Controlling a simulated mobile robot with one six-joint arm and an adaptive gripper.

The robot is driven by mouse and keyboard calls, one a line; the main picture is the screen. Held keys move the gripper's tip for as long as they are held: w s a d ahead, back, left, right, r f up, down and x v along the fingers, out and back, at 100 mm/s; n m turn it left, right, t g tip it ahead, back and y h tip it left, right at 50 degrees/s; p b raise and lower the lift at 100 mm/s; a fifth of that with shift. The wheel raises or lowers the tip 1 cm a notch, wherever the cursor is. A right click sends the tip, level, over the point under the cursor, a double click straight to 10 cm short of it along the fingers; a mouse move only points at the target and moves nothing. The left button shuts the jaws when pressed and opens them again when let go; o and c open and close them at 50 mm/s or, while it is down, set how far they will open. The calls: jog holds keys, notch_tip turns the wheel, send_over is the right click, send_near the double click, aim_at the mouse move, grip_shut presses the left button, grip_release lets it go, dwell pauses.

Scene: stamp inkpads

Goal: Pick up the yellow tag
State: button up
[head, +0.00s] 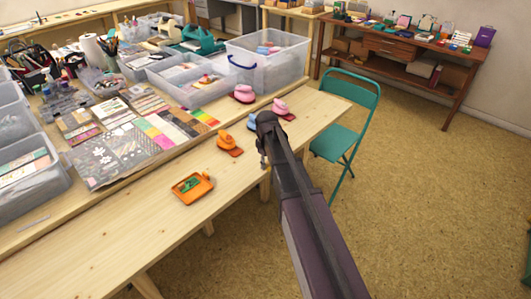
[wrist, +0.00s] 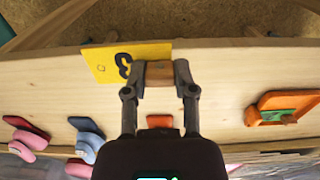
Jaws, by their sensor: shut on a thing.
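The yellow tag (wrist: 105,65) shows in the wrist view, with a dark number 3-like mark on it. A small tan wooden block (wrist: 159,73) sits over the right end of the tag, between my fingertips. My gripper (wrist: 160,74) is shut on this block, which appears to be the tag's grip; the join is not clear. The tag lies near the table edge in the wrist view; whether it touches the table I cannot tell. In the head view my gripper (head: 262,156) is above the table's front edge, and the tag is hidden behind my arm.
On the wooden table (head: 130,245) are an orange tray (head: 207,182) with a green piece, an orange stamp (head: 227,141), a blue one (head: 251,124) and pink ones (head: 281,108). A teal chair (head: 345,120) stands right of the table. Clear bins (head: 268,60) crowd the back.

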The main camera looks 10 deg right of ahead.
jog(key=s, duration=0.6)
jog(key=shift+a+r, duration=0.25)
jog(key=shift+a, duration=0.15)
jog(key=shift+w, duration=0.1)
